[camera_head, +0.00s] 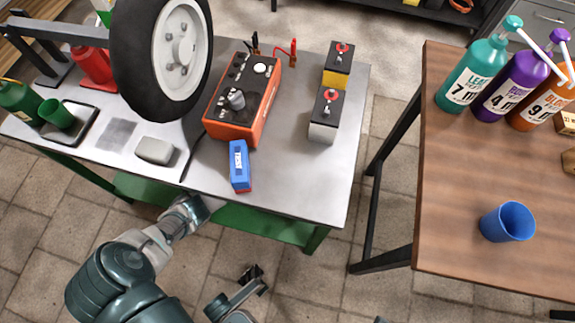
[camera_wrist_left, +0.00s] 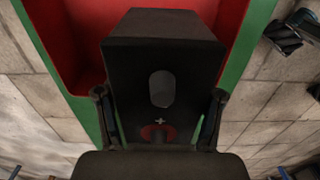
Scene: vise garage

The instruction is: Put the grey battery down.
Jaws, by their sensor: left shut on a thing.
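My left gripper (camera_wrist_left: 160,98) is shut on a dark-topped battery (camera_wrist_left: 162,45) with a red-ringed terminal and a plus mark. It looks nearly black here; whether its sides are grey I cannot tell. Behind it is a red recessed surface (camera_wrist_left: 65,30) with a green border (camera_wrist_left: 262,25); whether the battery touches it is unclear. In the head view my left arm reaches to the metal table's front edge, and its fingers and the battery are hidden. My right gripper (camera_head: 252,281) is low in front of the table, apart from everything; its opening is unclear.
The metal table (camera_head: 290,185) holds an orange charger (camera_head: 230,130), a blue box (camera_head: 239,160), a yellow battery (camera_head: 338,75), a light grey battery (camera_head: 322,133) and a wheel (camera_head: 150,60). Its green lower shelf (camera_head: 260,220) shows below. A wooden table (camera_head: 450,190) with a blue cup (camera_head: 507,222) stands right.

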